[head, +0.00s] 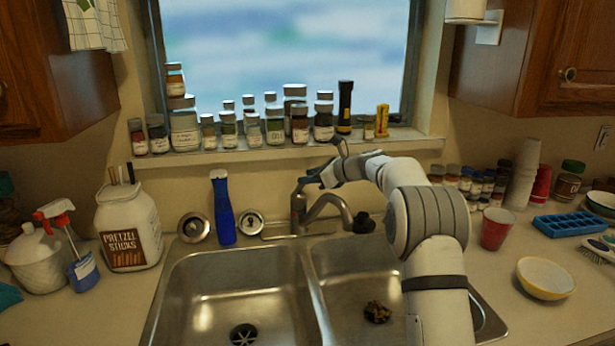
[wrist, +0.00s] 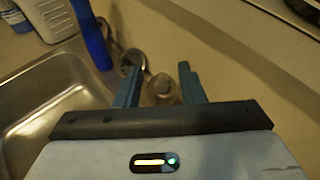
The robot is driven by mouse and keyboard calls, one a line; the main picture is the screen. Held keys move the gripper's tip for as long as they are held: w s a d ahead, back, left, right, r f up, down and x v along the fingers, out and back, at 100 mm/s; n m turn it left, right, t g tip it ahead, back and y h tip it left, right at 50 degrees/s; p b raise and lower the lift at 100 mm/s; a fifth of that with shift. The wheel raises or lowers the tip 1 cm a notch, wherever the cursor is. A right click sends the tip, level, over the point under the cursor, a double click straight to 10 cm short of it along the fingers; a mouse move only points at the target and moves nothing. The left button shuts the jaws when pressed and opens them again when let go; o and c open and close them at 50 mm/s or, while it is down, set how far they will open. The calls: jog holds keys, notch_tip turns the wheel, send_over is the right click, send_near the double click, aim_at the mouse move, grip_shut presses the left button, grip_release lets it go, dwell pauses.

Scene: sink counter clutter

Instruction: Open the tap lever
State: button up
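The metal tap (head: 338,204) stands behind the double sink, its spout bent toward the right basin. Its lever is at the top of the tap body (head: 298,207), partly hidden by my gripper (head: 312,181) in the head view. My gripper reaches in from the right, just above the tap body. In the wrist view my gripper (wrist: 158,72) is open, its two fingers apart. The rounded top of the tap (wrist: 161,88) shows between and below the fingertips. I cannot tell whether either finger touches it.
A blue bottle (head: 222,212) and a metal strainer (head: 251,223) stand left of the tap. Several jars and a black flashlight (head: 345,107) line the sill above. A pretzel jar (head: 130,228) is at left; a red cup (head: 496,230) is at right. The left basin (head: 230,285) is open below.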

jog(key=shift+c, duration=0.6)
grip_shut()
